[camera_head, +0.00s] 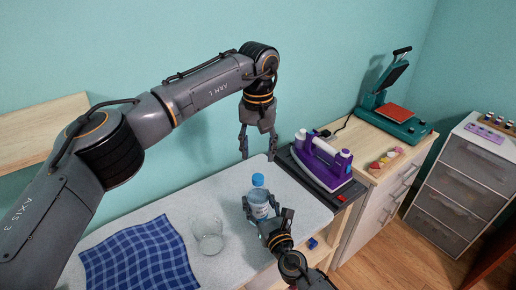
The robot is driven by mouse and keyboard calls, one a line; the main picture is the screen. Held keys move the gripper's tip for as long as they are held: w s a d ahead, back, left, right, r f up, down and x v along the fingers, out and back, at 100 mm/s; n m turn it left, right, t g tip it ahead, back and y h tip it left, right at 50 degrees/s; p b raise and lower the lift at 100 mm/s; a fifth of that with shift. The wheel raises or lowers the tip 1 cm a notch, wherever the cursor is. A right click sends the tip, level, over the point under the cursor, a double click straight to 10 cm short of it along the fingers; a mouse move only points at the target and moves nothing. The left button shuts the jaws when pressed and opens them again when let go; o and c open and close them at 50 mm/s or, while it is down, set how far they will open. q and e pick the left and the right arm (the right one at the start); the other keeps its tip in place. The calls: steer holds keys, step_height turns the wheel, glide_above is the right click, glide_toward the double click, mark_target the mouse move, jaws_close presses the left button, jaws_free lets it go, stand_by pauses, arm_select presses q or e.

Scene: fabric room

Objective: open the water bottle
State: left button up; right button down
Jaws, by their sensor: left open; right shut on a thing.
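The water bottle (259,200) is clear with a pale label and a blue cap (258,180). It stands upright on the light ironing board, and the cap is on it. My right gripper (264,209) is shut on the bottle's body from the lower right. The gripper's fingers hide part of the bottle's lower half. My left gripper (257,143) is open and empty. It points down above and behind the bottle, apart from the cap.
A clear glass (208,234) stands on the board (188,200) left of the bottle. A blue checked cloth (140,257) lies further left. A purple iron (322,160) rests at the board's right end. A green heat press (392,108) stands on the wooden cabinet.

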mark_target(258, 177)
arm_select(q)
steer(key=shift+f, duration=3.95)
